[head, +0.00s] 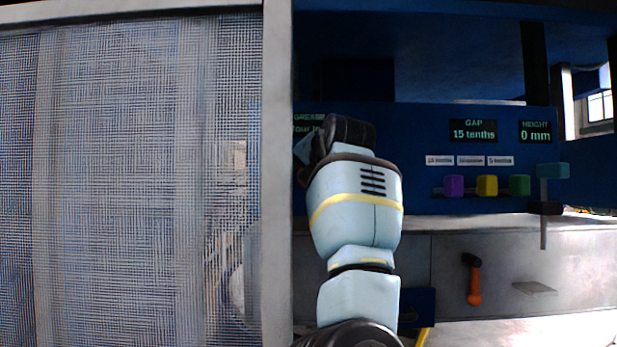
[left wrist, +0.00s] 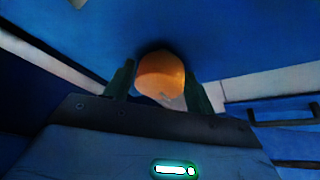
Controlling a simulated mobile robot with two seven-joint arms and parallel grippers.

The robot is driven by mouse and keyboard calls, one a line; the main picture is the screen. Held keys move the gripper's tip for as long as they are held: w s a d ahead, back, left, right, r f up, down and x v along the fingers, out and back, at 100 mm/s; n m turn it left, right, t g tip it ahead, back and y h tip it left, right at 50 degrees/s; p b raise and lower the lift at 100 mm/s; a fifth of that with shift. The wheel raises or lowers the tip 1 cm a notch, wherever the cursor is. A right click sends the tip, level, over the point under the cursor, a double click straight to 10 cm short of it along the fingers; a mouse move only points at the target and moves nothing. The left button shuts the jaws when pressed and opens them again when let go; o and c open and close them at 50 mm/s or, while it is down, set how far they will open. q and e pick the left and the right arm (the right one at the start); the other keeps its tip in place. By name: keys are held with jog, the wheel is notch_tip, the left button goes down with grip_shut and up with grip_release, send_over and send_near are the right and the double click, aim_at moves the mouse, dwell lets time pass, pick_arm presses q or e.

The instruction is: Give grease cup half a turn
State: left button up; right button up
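The grease cup (left wrist: 160,76) is a rounded orange knob on the blue wall in the left wrist view. My left gripper (left wrist: 160,88) has one dark finger on each side of it, both close against its sides, so it looks shut on the cup. In the head view my left gripper (head: 318,150) is at the blue panel, just below the green GREASE display (head: 307,123). My own wrist hides most of the cup and part of the display there; its last readable words look like "four in", cut off. My right gripper is in neither view.
A mesh guard with a grey frame (head: 278,200) fills the left. Right of my arm are GAP (head: 473,130) and HEIGHT (head: 535,131) displays, purple (head: 454,185), yellow (head: 487,185) and green (head: 519,185) blocks, a teal-topped lever (head: 552,171) and an orange handle (head: 474,285).

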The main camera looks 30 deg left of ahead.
pick_arm(q)
jog(key=c, duration=0.6)
jog(key=shift+a+f+m+y, duration=0.15)
jog(key=shift+m+y, duration=0.45)
jog(key=shift+m, duration=0.3)
jog(key=m+y, duration=0.1)
jog(key=m, duration=0.1)
jog(key=shift+m, duration=0.4)
jog(key=o, duration=1)
jog(key=shift+c, duration=0.2)
